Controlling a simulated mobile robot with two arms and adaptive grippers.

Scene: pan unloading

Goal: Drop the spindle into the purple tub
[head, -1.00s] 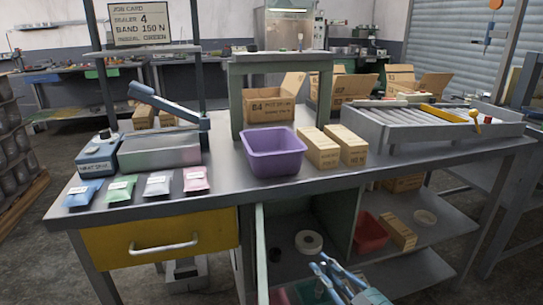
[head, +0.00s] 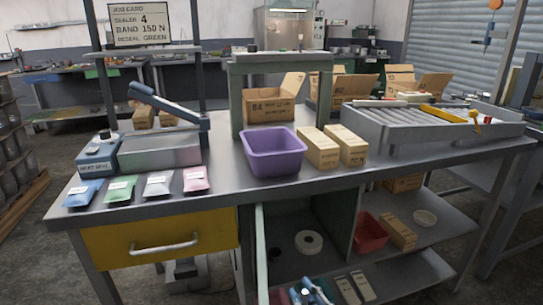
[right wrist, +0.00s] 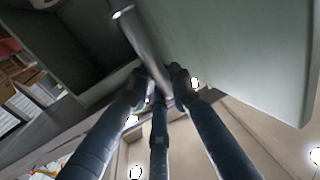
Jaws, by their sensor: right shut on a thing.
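The purple tub (head: 272,163) stands upright and empty on the bench, near the front edge at the middle. My right gripper (head: 314,291) shows at the bottom edge of the head view, low in front of the open cabinet. In the right wrist view its dark fingers (right wrist: 160,84) are closed around a grey metal rod, which looks like the spindle (right wrist: 142,45). The rod sticks out beyond the fingertips, in front of the pale green panel. In the head view I cannot make out the rod. My left gripper is not in view.
The open cabinet door (head: 262,255) stands out edge-on below the bench. Two cartons (head: 318,148) stand right of the tub. The heat sealer (head: 160,150) and several pouches (head: 157,185) are at left. A roller tray (head: 430,125) is at right. A red bin (head: 370,233) sits on the shelf below.

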